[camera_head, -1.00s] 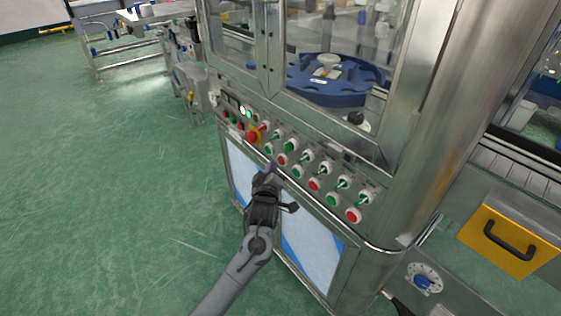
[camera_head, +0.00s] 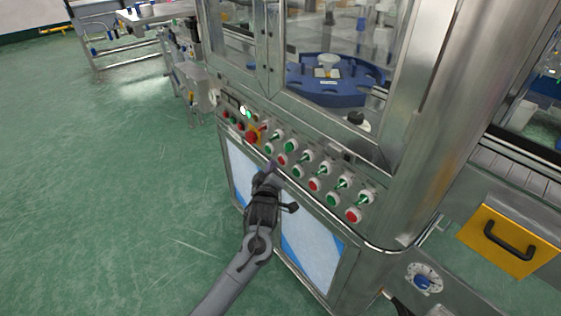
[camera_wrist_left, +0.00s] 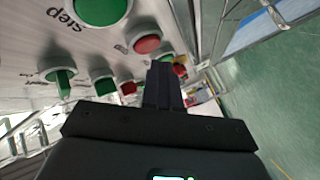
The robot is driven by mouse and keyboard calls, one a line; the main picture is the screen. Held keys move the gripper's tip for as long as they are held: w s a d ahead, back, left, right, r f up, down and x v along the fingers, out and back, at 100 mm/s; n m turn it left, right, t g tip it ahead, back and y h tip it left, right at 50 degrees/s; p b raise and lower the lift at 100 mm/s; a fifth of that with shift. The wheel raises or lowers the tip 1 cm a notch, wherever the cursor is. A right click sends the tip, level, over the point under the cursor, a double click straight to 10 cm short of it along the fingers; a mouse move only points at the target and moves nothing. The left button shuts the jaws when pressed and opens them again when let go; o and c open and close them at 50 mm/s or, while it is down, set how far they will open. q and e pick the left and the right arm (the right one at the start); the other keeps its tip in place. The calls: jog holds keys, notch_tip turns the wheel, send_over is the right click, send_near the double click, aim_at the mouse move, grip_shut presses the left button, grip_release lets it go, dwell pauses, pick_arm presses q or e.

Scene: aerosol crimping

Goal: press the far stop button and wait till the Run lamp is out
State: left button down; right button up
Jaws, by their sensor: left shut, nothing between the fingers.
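The control panel (camera_head: 300,158) on the machine's front carries rows of red and green buttons. I cannot read which is the far stop button. A white lamp (camera_head: 242,110) and a green lamp (camera_head: 249,115) look lit there; I cannot read which is Run. My left gripper (camera_head: 270,168) is shut and empty, in front of the panel's lower edge, apart from the far buttons. Its closed fingers (camera_wrist_left: 165,85) also show in the left wrist view. My right gripper is out of view.
Behind the glass doors is a blue turntable (camera_head: 338,80). A yellow drawer front (camera_head: 508,240) with a black handle is at right. Close to my fingers in the wrist view are a red button (camera_wrist_left: 147,44) and a green one (camera_wrist_left: 101,10). Open green floor lies left.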

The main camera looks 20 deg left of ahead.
pick_arm(q)
jog(key=shift+w+d, duration=0.25)
jog(key=shift+w, duration=0.15)
